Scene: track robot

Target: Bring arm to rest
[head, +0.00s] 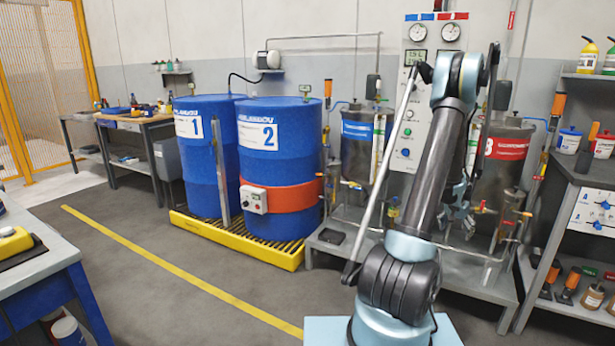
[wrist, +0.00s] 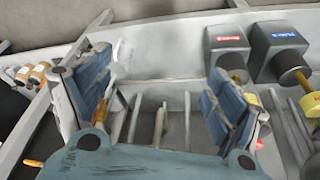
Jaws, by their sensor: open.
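My arm stands folded upright in the head view, in front of the grey tanks and the gauge panel. My gripper (wrist: 165,95) shows in the wrist view with its two blue-padded fingers spread wide apart. Nothing is held between the fingers. Behind the gap are pale grey bars and a narrow upright piece, apart from the fingers as far as I can tell. In the head view the gripper is mostly hidden behind my arm.
Two blue drums (head: 208,150) (head: 266,160) stand on a yellow spill pallet (head: 285,258). A tank with a blue label (head: 362,150) and one with a red label (head: 508,165) flank my arm. A shelf (head: 570,180) stands right, a workbench (head: 40,262) left. The floor (head: 150,260) between is clear.

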